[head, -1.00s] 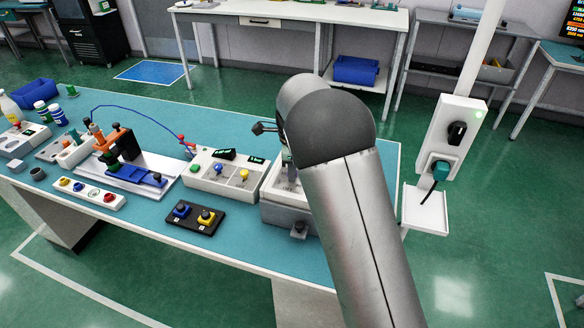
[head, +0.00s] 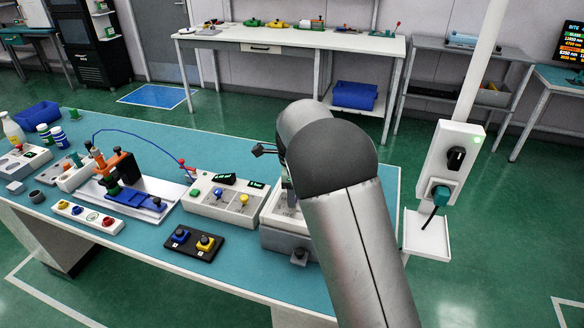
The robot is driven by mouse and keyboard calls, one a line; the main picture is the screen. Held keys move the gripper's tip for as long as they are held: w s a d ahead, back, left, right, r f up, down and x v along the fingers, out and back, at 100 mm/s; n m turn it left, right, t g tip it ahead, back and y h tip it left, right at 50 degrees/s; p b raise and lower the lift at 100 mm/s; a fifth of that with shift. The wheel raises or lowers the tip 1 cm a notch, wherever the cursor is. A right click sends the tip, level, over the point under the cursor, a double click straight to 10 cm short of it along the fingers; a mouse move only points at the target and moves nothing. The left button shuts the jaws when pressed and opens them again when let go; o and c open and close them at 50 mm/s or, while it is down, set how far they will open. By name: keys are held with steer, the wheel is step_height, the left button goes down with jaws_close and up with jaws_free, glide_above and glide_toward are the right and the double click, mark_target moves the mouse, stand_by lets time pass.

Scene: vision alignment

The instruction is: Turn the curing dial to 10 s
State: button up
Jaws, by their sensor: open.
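In the head view, I cannot tell which control is the curing dial; no marking for 10 s is readable. A white control box (head: 191,206) on the bench carries a green button, a blue knob (head: 217,195), a yellow knob (head: 243,200) and small dark displays. My gripper (head: 262,150) shows only in part, as dark fingers to the left of my arm's rounded joint. It is open and above the bench's far side, near the white box-like unit (head: 285,240). My arm hides much of that unit.
Left on the teal bench (head: 175,270) are a clamp fixture (head: 125,170), a button strip (head: 88,217) and a black two-button pad (head: 193,244). A blue cable arches behind them. To the right, a post box (head: 452,160) carries a black knob and teal plug.

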step_height(320, 180, up, 16)
steer(key=shift+r+b, duration=0.2)
steer(key=shift+b, duration=0.25)
steer(key=s+d+f+n, duration=0.1)
steer(key=s+d+n, duration=0.5)
steer(key=s+d, duration=0.5)
steer(key=s+d+f+n, duration=0.2)
steer(key=s+f+n, duration=0.1)
steer(key=s, duration=0.4)
steer(key=s+d+f+n, duration=0.1)
steer(key=s+f+n, duration=0.3)
steer(key=s, duration=0.4)
steer(key=s+d+f+n, duration=0.2)
steer(key=s+f+n, duration=0.2)
steer(key=s, duration=0.4)
steer(key=shift+d+n+t, duration=0.3)
steer(key=shift+n, duration=0.4)
